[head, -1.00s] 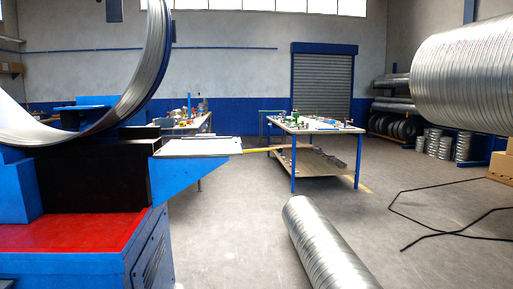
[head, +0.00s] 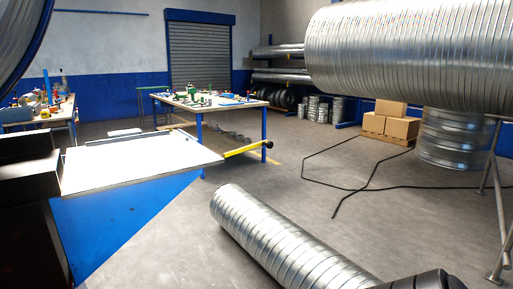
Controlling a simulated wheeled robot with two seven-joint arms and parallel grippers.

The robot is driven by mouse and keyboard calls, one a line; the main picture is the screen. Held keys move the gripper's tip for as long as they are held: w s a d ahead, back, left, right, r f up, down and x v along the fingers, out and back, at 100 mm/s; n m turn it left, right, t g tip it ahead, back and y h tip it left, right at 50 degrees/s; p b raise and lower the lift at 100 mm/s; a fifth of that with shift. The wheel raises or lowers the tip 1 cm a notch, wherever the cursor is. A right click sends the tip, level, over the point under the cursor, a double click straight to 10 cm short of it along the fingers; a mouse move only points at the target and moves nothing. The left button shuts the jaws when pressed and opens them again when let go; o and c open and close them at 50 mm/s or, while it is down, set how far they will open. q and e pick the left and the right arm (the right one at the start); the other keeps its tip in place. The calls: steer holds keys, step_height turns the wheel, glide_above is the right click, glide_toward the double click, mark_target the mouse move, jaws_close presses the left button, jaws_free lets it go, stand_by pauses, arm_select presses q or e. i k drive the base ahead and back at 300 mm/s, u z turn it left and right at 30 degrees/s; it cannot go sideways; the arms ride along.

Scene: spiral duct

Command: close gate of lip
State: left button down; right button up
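A blue and black machine stands at the left with a flat white-topped table (head: 135,163) on a blue bracket (head: 125,228). Part of a large curved metal ring (head: 22,40) shows at the upper left edge. Neither of my grippers shows in the head view. A dark rounded part (head: 425,282) at the bottom right edge is too cut off to identify.
A spiral duct (head: 285,240) lies on the floor in front. A large duct (head: 410,42) hangs at upper right beside a metal stand (head: 492,195). A workbench (head: 203,103), cardboard boxes (head: 392,122) and a thin black frame (head: 350,188) are behind.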

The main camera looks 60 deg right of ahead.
mark_target(269, 144)
steer(key=z, duration=1.8)
